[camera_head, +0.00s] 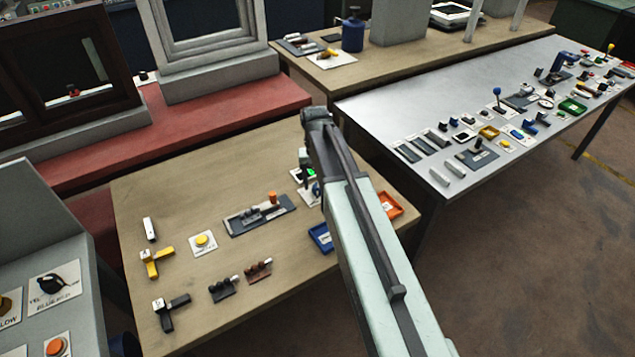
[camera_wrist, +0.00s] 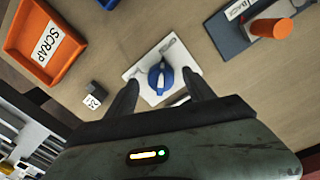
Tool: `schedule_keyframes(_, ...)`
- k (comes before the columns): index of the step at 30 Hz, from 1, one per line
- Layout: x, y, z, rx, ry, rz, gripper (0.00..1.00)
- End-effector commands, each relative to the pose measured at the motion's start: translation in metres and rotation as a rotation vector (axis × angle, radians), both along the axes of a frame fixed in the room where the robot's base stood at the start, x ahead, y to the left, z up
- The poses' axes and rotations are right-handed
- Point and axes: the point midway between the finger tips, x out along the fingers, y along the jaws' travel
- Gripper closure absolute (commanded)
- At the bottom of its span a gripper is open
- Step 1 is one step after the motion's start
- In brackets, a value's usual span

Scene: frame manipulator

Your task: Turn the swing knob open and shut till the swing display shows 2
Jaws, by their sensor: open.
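A blue knob (camera_wrist: 161,76) with a raised grip sits on a white plate (camera_wrist: 140,70) on the wooden table, in the middle of the wrist view. My gripper (camera_wrist: 160,78) is open, with one dark finger on each side of the knob; I cannot tell whether either finger touches it. The plate's lettering is partly covered and too small to read. In the head view a blue part on a white plate (camera_head: 315,191) shows beside my arm, which hides much of that area. A small green-lit face (camera_head: 311,172) is just above it; no number is readable there.
An orange tray marked SCRAP (camera_wrist: 15,48) and a blue tray (camera_head: 322,237) are near the knob. A small dark block with a white label (camera_wrist: 93,97) lies close by. A grey-blue board with an orange peg (camera_wrist: 272,28) stands on the other side. Wooden table (camera_head: 180,185) is bare between items.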

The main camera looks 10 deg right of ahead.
Motion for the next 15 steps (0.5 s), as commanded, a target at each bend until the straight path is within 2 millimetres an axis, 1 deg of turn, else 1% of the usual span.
schedule_keyframes(1,-0.001,0.0,0.019,0.0,0.0,0.0,0.38)
schedule_keyframes(6,-0.002,0.002,0.05,0.0,0.0,0.0,0.38)
schedule_keyframes(10,-0.002,0.002,0.059,0.0,0.0,0.0,0.38)
schedule_keyframes(15,-0.002,0.002,0.056,0.0,0.0,-0.001,0.38)
